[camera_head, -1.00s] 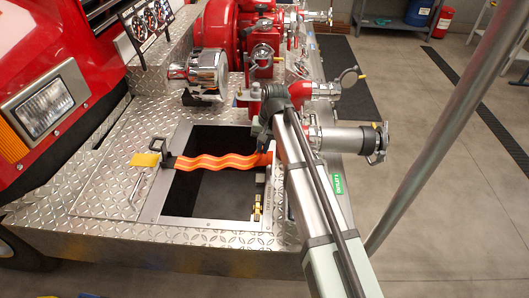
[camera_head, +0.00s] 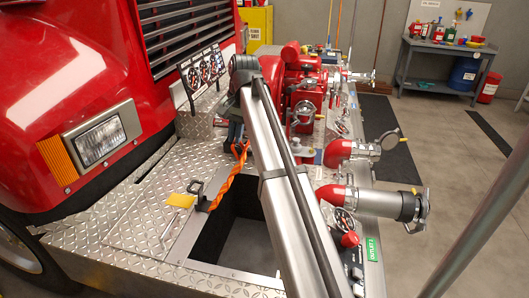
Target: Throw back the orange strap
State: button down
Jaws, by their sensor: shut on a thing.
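The orange strap (camera_head: 224,188) rises, narrow and twisted, from the left edge of the open hatch (camera_head: 254,274) in the diamond-plate bumper. Its lower end sits at a dark buckle or mount on that edge. Its upper end reaches my gripper (camera_head: 238,141), which is shut on it above the far side of the hatch. My arm crosses in front, so the far part of the hatch and some of the grip are hidden. The opening itself has no strap lying across it now.
A yellow tag (camera_head: 180,200) and a small handle lie left of the hatch. A gauge panel (camera_head: 203,73) stands just left of my gripper. Red pump fittings (camera_head: 303,88) and outlet pipes (camera_head: 385,204) crowd the right. Red bodywork (camera_head: 85,60) rises at left.

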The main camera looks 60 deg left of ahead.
jog(key=s+a, duration=0.9)
jog(key=s, duration=0.2)
jog(key=shift+a+f, duration=0.2)
jog(key=shift+f, duration=0.15)
jog(key=c, duration=1.2)
grip_release()
jog(key=r, duration=0.5)
jog(key=w+r, duration=0.1)
jog(key=r, duration=0.4)
jog(key=d+r, duration=0.1)
jog(key=r, duration=0.5)
jog(key=shift+w, duration=0.4)
